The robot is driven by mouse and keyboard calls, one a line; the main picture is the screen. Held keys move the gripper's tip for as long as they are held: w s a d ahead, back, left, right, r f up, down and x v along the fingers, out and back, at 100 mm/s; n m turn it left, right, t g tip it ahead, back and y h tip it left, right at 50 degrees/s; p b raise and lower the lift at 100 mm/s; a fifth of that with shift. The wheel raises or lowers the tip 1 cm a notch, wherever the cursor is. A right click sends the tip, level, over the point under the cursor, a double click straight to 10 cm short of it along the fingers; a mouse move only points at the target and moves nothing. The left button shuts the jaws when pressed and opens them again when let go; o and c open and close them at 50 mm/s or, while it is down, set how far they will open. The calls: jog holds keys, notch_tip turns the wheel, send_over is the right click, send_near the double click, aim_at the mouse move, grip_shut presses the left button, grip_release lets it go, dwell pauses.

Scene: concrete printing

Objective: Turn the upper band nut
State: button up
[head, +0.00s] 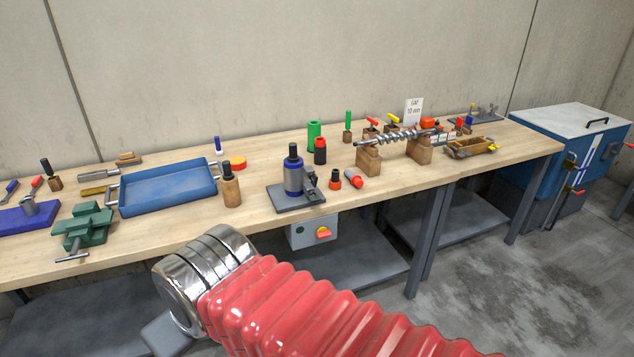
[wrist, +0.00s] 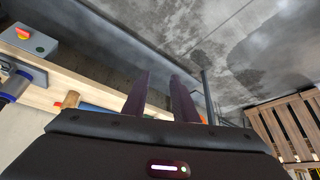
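I cannot pick out the upper band nut in either view; any nut is too small or hidden. A blue upright cylinder with a black top (head: 293,172) stands on a dark base plate on the bench, with a grey clamp-like part at its right side. It may show in part at the left edge of the wrist view (wrist: 14,84). My gripper (wrist: 161,76) shows in the wrist view with its two dark fingers apart and nothing between them. Bare floor and the bench edge lie beyond the fingers. The gripper does not show in the head view.
The long wooden bench (head: 400,178) holds a blue tray (head: 168,190), a green vise (head: 82,228) and a steel screw on wooden blocks (head: 400,137). A switch box with a red knob (head: 322,234) hangs below its front edge. A blue cabinet (head: 570,150) stands right.

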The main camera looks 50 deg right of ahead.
jog(key=w+d+m+t+h, duration=0.2)
jog(key=w+d, duration=0.6)
jog(key=d, duration=0.2)
jog(key=w+d+m+t+h, duration=0.1)
jog(key=w+d+m+h, duration=0.15)
jog(key=w+d, duration=0.65)
jog(key=m+t+h, duration=0.4)
jog(key=t+h, duration=0.1)
jog(key=t, duration=0.2)
send_near(316, 181)
jog(key=v, duration=0.4)
jog(key=shift+d+r+y, duration=0.2)
jog(key=shift+d+y, duration=0.05)
jog(key=shift+d, duration=0.05)
jog(key=shift+w, duration=0.1)
jog(key=x, duration=1.4)
jog(key=shift+f, duration=0.2)
